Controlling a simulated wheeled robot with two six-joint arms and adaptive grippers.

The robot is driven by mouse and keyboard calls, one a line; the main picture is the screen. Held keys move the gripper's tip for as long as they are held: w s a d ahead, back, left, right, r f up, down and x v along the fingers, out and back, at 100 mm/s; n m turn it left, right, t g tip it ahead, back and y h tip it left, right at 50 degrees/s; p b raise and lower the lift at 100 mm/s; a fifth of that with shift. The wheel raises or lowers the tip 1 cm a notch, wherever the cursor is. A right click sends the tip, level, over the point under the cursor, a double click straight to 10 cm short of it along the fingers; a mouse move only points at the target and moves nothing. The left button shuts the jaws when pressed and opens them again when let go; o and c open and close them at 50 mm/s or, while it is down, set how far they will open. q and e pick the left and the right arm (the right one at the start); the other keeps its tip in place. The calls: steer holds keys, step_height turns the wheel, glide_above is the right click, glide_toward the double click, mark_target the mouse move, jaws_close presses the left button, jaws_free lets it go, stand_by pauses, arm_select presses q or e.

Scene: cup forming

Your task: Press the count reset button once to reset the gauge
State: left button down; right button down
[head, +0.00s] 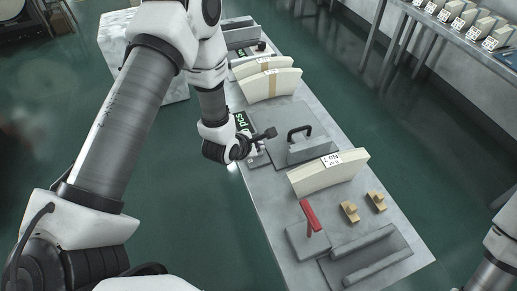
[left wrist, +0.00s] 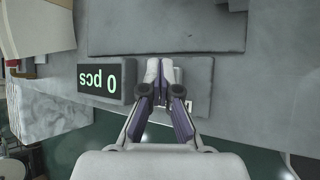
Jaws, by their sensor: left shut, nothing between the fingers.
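The count gauge (left wrist: 105,80) is a grey box with a dark screen. Its screen reads "0 pcs" in green, upside down in the left wrist view. In the head view the gauge (head: 241,121) is partly hidden behind my left gripper. My right gripper is not in view.
A grey plate with a black-handled block (head: 305,150) is right of the gripper. Curved cream pieces (head: 270,82) stand behind, and one labelled No 1 (head: 328,175) stands nearer. A red lever (head: 310,215) and two wooden blocks (head: 349,211) are at the table's near end.

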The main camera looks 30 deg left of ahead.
arm_select(q)
steer(key=shift+r, duration=0.65)
step_height(320, 180, up, 5)
steer(key=p, duration=0.4)
steer(key=shift+r, duration=0.1)
stand_by(0.5)
